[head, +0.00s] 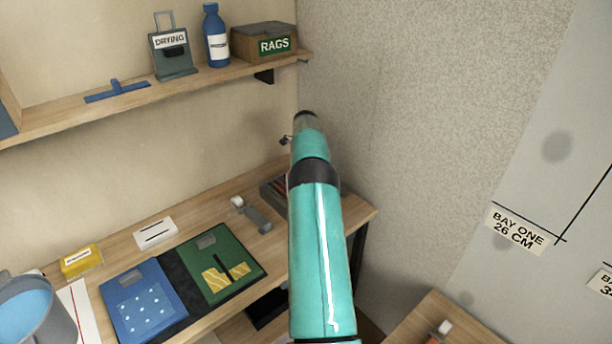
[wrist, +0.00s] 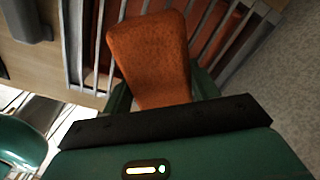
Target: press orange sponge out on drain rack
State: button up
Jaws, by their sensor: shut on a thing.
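The orange sponge (wrist: 148,55) is between the green fingers of my gripper (wrist: 162,88) in the wrist view. The gripper is shut on it, with the sponge's far end sticking out past the fingers. The drain rack (wrist: 98,45) has grey bars over a reddish-brown inside, and the sponge overlaps it in the picture. I cannot tell whether the sponge touches the bars. In the head view a dark corner of the rack (head: 272,192) shows at the right end of the bench. My teal arm hides the rest, with the gripper and sponge.
A shelf (head: 200,78) hangs above. The speckled wall (head: 430,90) is close on the right.

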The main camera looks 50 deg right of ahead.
jog(key=shift+f, duration=0.7)
dwell(0.6)
jog(key=shift+r, duration=3.65)
